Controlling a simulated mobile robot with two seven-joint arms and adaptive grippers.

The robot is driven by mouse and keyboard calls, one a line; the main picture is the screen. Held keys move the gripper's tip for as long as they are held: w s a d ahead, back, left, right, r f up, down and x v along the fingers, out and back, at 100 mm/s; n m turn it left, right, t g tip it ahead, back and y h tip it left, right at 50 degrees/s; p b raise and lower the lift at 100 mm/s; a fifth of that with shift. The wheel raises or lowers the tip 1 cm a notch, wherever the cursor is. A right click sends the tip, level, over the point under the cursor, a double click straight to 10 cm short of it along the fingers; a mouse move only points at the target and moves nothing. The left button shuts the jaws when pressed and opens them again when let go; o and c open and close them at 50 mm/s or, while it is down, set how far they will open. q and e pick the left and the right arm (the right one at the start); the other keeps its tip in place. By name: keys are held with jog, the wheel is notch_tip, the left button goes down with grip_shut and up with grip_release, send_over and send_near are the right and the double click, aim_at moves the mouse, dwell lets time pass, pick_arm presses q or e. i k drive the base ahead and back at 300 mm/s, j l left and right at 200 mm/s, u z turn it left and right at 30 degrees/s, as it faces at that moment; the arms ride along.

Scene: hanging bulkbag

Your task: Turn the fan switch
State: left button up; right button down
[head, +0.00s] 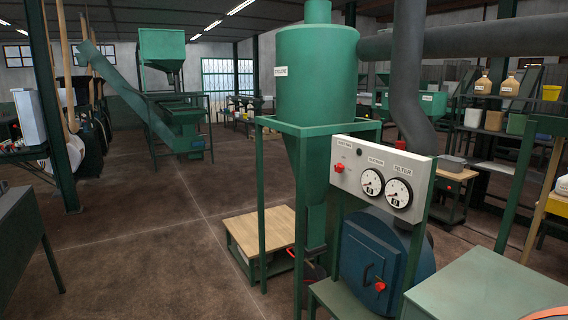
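A pale grey control panel (365,182) stands on a green frame right of the middle. A small red knob (339,168) sits at its left, under a small label too small to read surely; it looks like the switch. Two round white dials, one left (372,182) and one right (398,194), sit beside it; a label above the right one seems to read FILTER. Another red knob (380,287) is on the blue fan-like housing (362,255) below the panel. Neither of my grippers is in view.
A tall green cyclone (316,75) with a grey duct (408,80) rises behind the panel. A wood-topped low platform (262,231) stands to its left. A green tabletop (485,285) fills the lower right. The brown floor (160,255) is clear at left centre.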

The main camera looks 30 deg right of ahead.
aim_at(338, 168)
jog(key=i+z, duration=0.35)
jog(key=i, duration=0.25)
jog(key=i+j+z, duration=0.4)
jog(key=i, duration=0.2)
jog(key=i+l, duration=0.05)
jog(key=l, duration=0.05)
